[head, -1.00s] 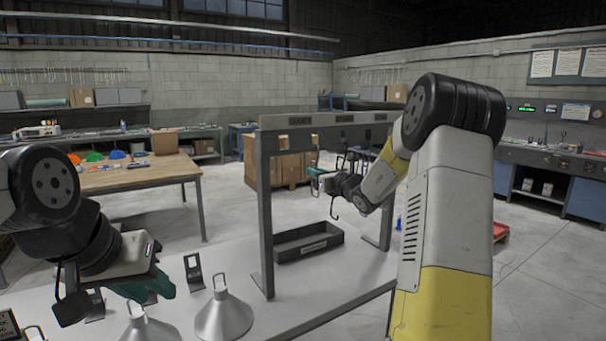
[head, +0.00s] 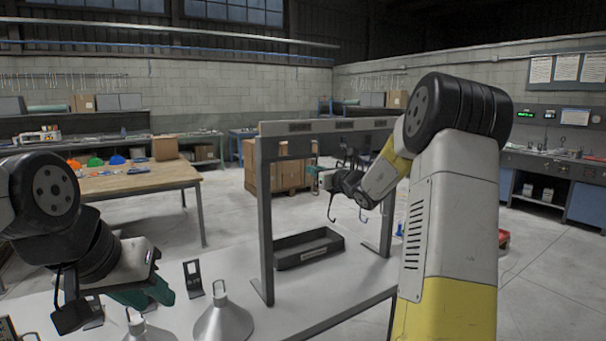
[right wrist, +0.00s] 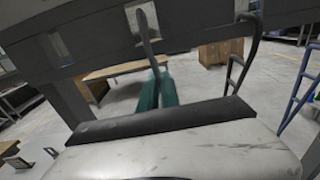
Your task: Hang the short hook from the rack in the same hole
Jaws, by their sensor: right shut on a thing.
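The grey rack (head: 266,215) stands on the pale table, with a slotted beam across its top. My right gripper (head: 324,180) is just below the beam, its green fingers (right wrist: 158,90) shut on a thin hook (right wrist: 145,30). The hook's upper part rises in front of the beam; its curved lower end (head: 331,211) shows in the head view. A dark, laddered hook (right wrist: 243,52) hangs to its right in the wrist view. I cannot tell whether the held hook touches a hole. My left gripper (head: 160,294) is low at the left; its jaw gap is unclear.
Metal cone hoods (head: 224,318) with top loops and a black upright stand (head: 193,279) are on the table's left. A black tray (head: 308,249) lies under the rack. A blue hook (right wrist: 300,85) shows at the wrist view's right.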

